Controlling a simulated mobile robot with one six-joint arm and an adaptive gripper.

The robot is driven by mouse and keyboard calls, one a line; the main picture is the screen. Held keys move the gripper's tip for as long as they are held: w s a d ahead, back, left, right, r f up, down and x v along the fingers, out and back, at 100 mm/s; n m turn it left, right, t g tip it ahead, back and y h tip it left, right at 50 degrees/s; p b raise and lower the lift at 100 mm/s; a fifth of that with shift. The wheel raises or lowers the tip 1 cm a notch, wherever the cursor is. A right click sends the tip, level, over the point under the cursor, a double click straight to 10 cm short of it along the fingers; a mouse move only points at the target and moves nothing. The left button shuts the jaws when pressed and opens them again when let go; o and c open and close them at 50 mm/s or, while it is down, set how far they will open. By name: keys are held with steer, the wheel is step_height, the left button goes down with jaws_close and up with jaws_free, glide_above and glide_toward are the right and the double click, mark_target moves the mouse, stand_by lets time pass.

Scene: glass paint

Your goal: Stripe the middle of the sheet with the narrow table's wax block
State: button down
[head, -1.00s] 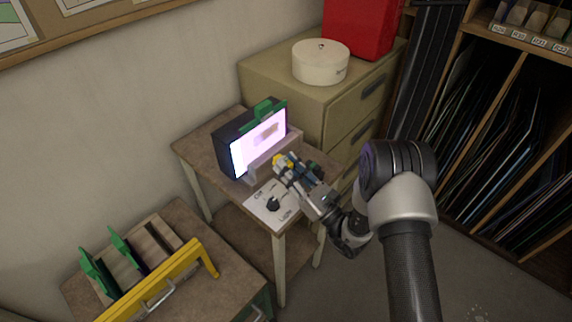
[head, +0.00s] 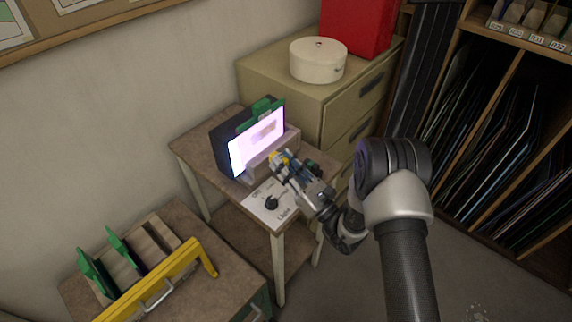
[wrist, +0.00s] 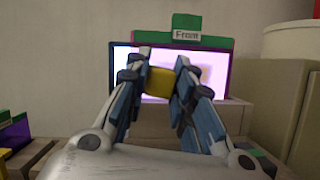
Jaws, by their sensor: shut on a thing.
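My gripper (head: 283,163) is shut on a yellow wax block (wrist: 160,83), which shows between the fingertips in the wrist view. The glass sheet (head: 250,153) stands upright and brightly lit against a dark box on the narrow table (head: 203,157). It has a green top piece (head: 262,107), labelled "Front" in the wrist view. A faint brownish-pink patch shows on the sheet. The block is in front of the sheet's lower right part in the head view; I cannot tell whether they touch. The fingers hide part of the sheet in the wrist view (wrist: 215,70).
A ledge (head: 262,164) runs below the sheet. A white panel with a black knob (head: 271,202) lies at the table's front. A drawer cabinet (head: 300,110) with a round white box (head: 318,62) stands behind.

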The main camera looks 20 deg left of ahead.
steer(key=w+a+b, duration=0.2)
steer(key=a, duration=0.4)
steer(key=shift+w, duration=0.2)
steer(key=shift+w+a+b, duration=0.35)
steer(key=shift+a+b, duration=0.05)
steer(key=shift+a, duration=0.45)
stand_by(0.7)
steer(key=shift+w, duration=0.15)
steer(key=shift+w+d+b, duration=0.4)
steer(key=shift+w+b, duration=0.05)
steer(key=shift+w, duration=0.3)
steer(key=shift+w+d+b, duration=0.4)
steer(key=shift+w+b, duration=0.05)
steer(key=shift+w, duration=0.5)
steer(key=shift+s+a+p, duration=0.15)
steer(key=shift+s+a, duration=0.15)
steer(key=shift+s, duration=0.3)
steer(key=shift+s+a+p, duration=0.1)
steer(key=shift+s+a, duration=0.2)
steer(key=shift+s, duration=0.35)
steer(key=shift+s+a+p, duration=0.15)
steer(key=shift+s+a, duration=0.15)
steer(key=shift+s, duration=0.3)
